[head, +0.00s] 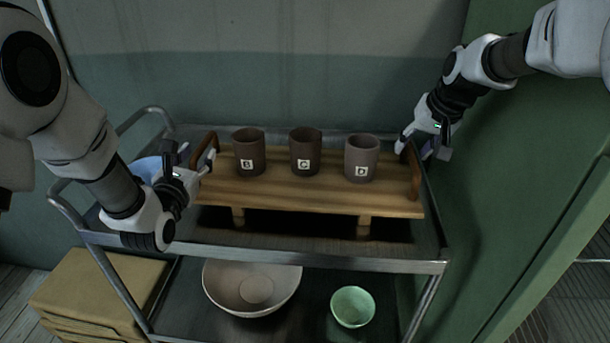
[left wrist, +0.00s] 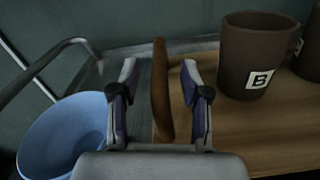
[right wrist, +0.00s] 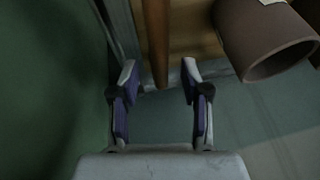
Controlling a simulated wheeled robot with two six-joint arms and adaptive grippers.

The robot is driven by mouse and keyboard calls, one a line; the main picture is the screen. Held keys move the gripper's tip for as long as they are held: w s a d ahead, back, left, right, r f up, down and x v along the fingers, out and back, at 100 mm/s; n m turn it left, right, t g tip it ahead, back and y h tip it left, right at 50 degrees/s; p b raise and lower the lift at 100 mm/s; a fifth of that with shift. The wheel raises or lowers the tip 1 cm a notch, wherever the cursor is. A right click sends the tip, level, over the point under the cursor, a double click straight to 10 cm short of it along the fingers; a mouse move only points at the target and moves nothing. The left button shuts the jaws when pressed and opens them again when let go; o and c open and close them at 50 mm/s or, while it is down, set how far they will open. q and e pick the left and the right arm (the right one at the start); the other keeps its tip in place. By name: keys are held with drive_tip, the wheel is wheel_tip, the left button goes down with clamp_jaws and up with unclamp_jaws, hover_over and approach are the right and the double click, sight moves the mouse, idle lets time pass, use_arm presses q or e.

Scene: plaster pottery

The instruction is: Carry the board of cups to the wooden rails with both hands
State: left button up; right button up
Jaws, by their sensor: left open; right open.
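The wooden board (head: 290,194) stands on short feet on the top shelf of a metal cart. It carries three dark cups: cup B (head: 249,152), cup C (head: 305,151) and the lighter cup D (head: 361,158), all upright in a row. Its left handle (left wrist: 162,92) stands between the open fingers of my left gripper (left wrist: 160,80), apart from both. Its right handle (right wrist: 157,40) reaches between the fingertips of my open right gripper (right wrist: 160,75). In the head view, my left gripper (head: 202,168) and right gripper (head: 408,147) are at the board's two ends. I see no wooden rails.
A blue bowl (left wrist: 62,135) sits left of the board, close to my left gripper. The cart's metal rim (head: 300,261) runs along the front. A large bowl (head: 252,303) and a green bowl (head: 352,307) are on the lower shelf. A green wall panel (head: 490,190) is close on the right.

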use_arm(q)
drive_tip(key=shift+w+d, duration=0.1)
drive_tip(key=shift+w, duration=0.75)
use_arm(e)
drive_tip(key=shift+x, duration=0.85)
use_arm(q)
drive_tip(key=shift+w, duration=0.25)
use_arm(e)
drive_tip(key=shift+w+f, duration=0.1)
drive_tip(key=shift+f, duration=0.15)
use_arm(q)
drive_tip(key=shift+s, duration=0.15)
clamp_jaws()
use_arm(e)
drive_tip(key=shift+r, duration=0.1)
clamp_jaws()
